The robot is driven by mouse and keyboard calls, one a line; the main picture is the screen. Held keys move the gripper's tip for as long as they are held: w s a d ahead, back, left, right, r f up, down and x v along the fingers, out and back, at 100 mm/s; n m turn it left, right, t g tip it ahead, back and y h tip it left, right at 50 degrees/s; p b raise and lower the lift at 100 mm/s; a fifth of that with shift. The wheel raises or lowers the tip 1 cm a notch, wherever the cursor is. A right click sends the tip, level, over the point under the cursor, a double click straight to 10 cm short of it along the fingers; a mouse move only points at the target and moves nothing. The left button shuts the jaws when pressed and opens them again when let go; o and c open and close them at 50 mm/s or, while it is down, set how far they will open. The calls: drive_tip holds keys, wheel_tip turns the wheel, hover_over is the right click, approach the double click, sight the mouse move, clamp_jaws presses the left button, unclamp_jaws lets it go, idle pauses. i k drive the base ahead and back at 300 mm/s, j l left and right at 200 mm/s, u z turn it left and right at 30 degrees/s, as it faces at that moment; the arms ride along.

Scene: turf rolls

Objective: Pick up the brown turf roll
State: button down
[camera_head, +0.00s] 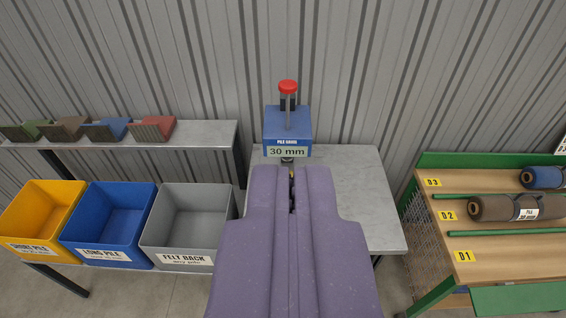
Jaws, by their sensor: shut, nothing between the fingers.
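The brown turf roll (494,209) lies on its side in the D2 row of the rack (474,242) at the right. A dark strap goes around it, and its white label appears to read "PILE 30 mm". Its right end is close to the picture's edge. My purple gripper (291,176) fills the lower middle, its two halves together, shut and empty. It is well to the left of the roll, in front of the grey table, and hides part of that table.
A blue roll (542,177) lies in row D3; D1 looks empty where visible. A blue gauge (287,130) reading "30 mm" stands on the grey table (372,210). Yellow (22,222), blue (82,226) and grey (165,228) bins stand left, below a shelf (205,134) of coloured pieces.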

sight(535, 206)
drive_tip(key=z, duration=1.5)
drive_tip(key=i+l+u, duration=0.1)
drive_tip(key=l, duration=0.35)
drive_tip(key=i+l+u, duration=0.1)
drive_tip(key=l, duration=0.35)
drive_tip(key=i+l+u, duration=0.1)
drive_tip(key=l, duration=0.35)
drive_tip(key=i+l+u, duration=0.1)
drive_tip(key=l, duration=0.35)
drive_tip(key=i+l+u, duration=0.1)
drive_tip(key=l, duration=0.4)
drive_tip(key=i, duration=0.1)
